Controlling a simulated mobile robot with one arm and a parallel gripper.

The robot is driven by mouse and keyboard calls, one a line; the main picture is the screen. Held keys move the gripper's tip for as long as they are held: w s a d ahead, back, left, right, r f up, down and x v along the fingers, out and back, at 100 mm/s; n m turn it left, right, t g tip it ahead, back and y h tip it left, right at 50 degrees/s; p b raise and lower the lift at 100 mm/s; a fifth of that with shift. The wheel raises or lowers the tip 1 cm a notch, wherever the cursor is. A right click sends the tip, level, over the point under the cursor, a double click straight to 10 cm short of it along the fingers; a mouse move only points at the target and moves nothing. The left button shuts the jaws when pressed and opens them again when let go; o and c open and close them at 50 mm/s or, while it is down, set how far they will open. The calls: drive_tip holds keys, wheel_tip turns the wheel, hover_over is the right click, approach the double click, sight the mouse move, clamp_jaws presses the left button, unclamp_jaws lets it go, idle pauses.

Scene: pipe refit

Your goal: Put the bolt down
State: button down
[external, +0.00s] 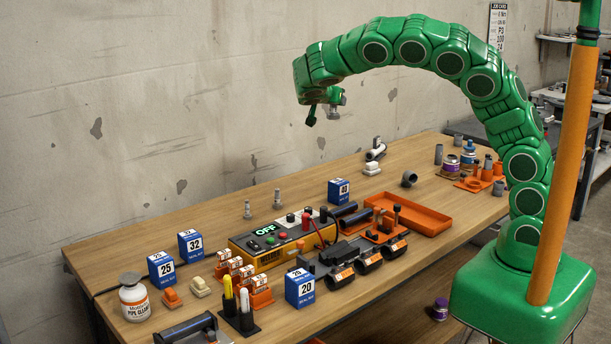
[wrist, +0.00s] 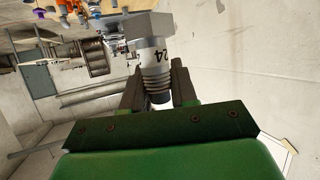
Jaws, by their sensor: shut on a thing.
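My gripper (wrist: 158,84) is shut on a grey metal bolt (wrist: 153,56). The wrist view shows its wide hex head beyond the fingers, a band marked 24 and the threaded end between the dark fingers. In the external view my gripper (external: 322,108) is high above the back of the wooden table, in front of the wall. The bolt (external: 333,113) shows there as a small grey piece, clear of the table.
The wooden table (external: 215,218) has bare room along its back left. An orange tray (external: 425,222) lies right of centre. A yellow control box with a green OFF display (external: 265,231), blue boxes (external: 341,192), black clamps (external: 340,277) and a white bottle (external: 134,300) crowd the front and middle.

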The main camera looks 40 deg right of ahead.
wheel_tip(320, 180, down, 18)
drive_tip(key=shift+w+a+f, duration=0.15)
drive_tip(key=shift+w+f, duration=1.4)
drive_tip(key=shift+w, duration=0.75)
drive_tip(key=shift+w+a+f, duration=0.2)
drive_tip(key=shift+w+f, duration=1.35)
drive_tip(key=shift+w, duration=0.7)
drive_tip(key=shift+w+a+f, duration=0.15)
drive_tip(key=shift+w+f, duration=1.4)
drive_tip(key=shift+w, duration=0.75)
drive_tip(key=shift+w+f, duration=0.2)
drive_tip(key=shift+f, duration=1.5)
drive_tip(key=shift+f, duration=0.15)
drive_tip(key=c, duration=0.9)
unclamp_jaws()
